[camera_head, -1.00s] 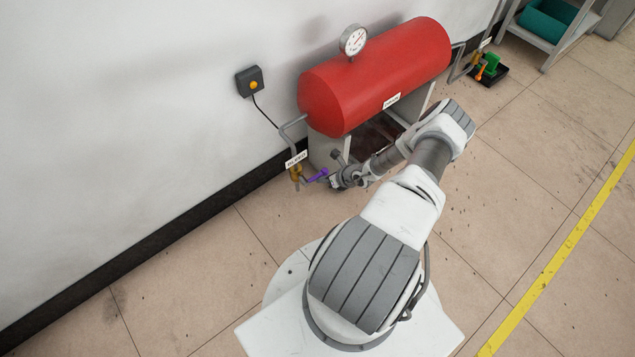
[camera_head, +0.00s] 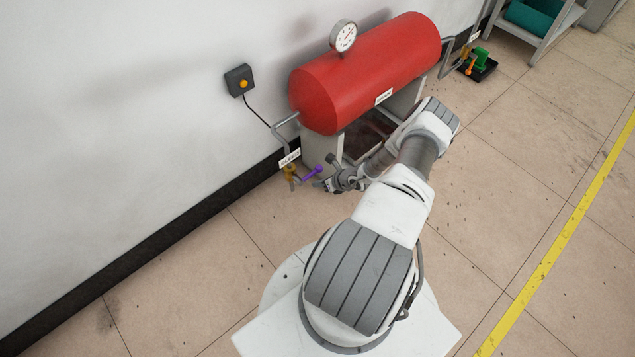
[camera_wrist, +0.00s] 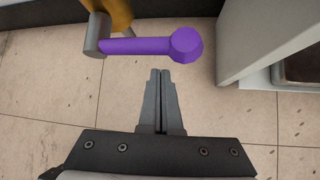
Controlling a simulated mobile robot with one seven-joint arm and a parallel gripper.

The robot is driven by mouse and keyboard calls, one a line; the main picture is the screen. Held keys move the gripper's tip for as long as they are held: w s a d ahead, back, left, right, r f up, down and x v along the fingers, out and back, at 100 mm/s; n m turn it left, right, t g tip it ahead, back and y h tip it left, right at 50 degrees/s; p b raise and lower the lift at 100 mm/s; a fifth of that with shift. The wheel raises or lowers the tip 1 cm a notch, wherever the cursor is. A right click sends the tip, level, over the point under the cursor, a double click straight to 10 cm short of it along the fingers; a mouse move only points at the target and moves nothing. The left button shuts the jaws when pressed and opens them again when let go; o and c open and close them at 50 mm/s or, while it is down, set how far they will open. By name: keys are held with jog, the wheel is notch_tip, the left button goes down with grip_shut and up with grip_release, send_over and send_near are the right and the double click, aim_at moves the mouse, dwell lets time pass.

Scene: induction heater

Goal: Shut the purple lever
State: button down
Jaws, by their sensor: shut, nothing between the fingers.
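The purple lever (camera_head: 313,172) sits on a brass valve (camera_head: 290,172) at the low left end of the red tank. In the wrist view the lever (camera_wrist: 150,47) lies across the top, from a grey hub (camera_wrist: 97,35) on the left to a thick knob on the right. My gripper (camera_wrist: 160,72) is shut and empty, its fingertips just below the lever in that picture, near the knob. A small gap shows between them, so I see no contact. In the head view my gripper (camera_head: 322,184) is beside the lever, on its right and lower side.
The red tank (camera_head: 365,72) with a gauge (camera_head: 343,36) stands on a grey stand against the wall. A grey box with a yellow button (camera_head: 243,84) is on the wall. A green valve (camera_head: 481,57) is at the far end. The floor in front is open.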

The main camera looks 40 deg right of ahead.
jog(key=a+p+v, duration=0.1)
jog(key=p+v, duration=0.4)
jog(key=v, duration=0.4)
jog(key=shift+s+a+r+p, duration=0.2)
jog(key=shift+s+r+p, duration=0.1)
jog(key=shift+s+p, duration=0.15)
